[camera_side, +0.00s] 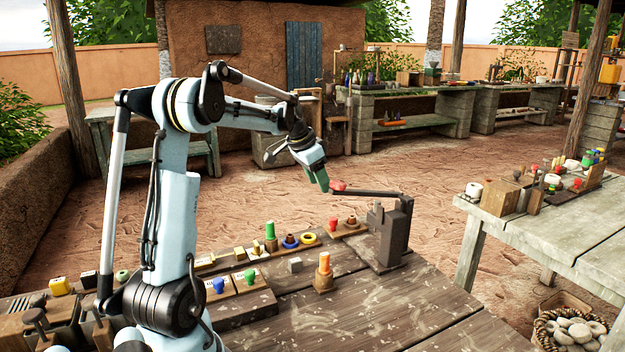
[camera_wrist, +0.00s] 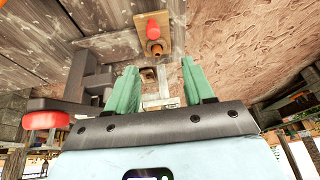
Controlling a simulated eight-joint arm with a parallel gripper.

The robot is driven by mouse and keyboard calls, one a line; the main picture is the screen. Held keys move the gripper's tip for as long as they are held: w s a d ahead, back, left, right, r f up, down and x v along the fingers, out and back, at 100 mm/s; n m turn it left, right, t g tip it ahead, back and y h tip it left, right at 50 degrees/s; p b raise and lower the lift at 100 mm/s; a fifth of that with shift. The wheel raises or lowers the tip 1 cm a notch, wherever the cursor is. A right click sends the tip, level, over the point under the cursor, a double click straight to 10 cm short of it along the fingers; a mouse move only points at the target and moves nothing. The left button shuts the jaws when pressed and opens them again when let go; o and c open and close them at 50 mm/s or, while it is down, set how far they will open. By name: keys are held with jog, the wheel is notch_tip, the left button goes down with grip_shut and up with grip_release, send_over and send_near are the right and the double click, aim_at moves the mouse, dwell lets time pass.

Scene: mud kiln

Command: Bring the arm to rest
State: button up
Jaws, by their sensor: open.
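My gripper (camera_side: 322,182) is raised above the far edge of the wooden workbench (camera_side: 400,315), its green fingers angled downward. In the wrist view the two green fingers (camera_wrist: 160,80) stand apart with nothing held between them. A lever with a red handle (camera_side: 338,187) reaches out from a dark upright block (camera_side: 389,232) and ends close to my fingertips in the side view. In the wrist view the red handle (camera_wrist: 46,120) lies left of the fingers, apart from them.
A small board with a red piece (camera_wrist: 152,27) lies beyond the fingers. Coloured pegs and blocks, including an orange peg (camera_side: 324,263), stand on the bench. A second table (camera_side: 580,230) is at right, with a basket of stones (camera_side: 572,328) below it. Open ground lies behind.

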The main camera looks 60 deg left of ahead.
jog(key=w+d+r+n+t+y, duration=0.1)
jog(key=d+r+t+y, duration=0.15)
jog(key=d, duration=0.55)
jog(key=w+d+r+n+t+y, duration=0.1)
jog(key=w+d+r, duration=0.15)
jog(key=d, duration=0.55)
jog(key=s+d+f+m+h, duration=0.1)
jog(key=s+d+f+h, duration=0.1)
jog(key=s+d, duration=0.4)
jog(key=s+d+f+m+g+h, duration=0.1)
jog(key=s+d+f, duration=0.4)
jog(key=d, duration=0.6)
jog(key=shift+s+h, duration=0.55)
jog(key=shift+s, duration=0.3)
jog(key=shift+a, duration=0.1)
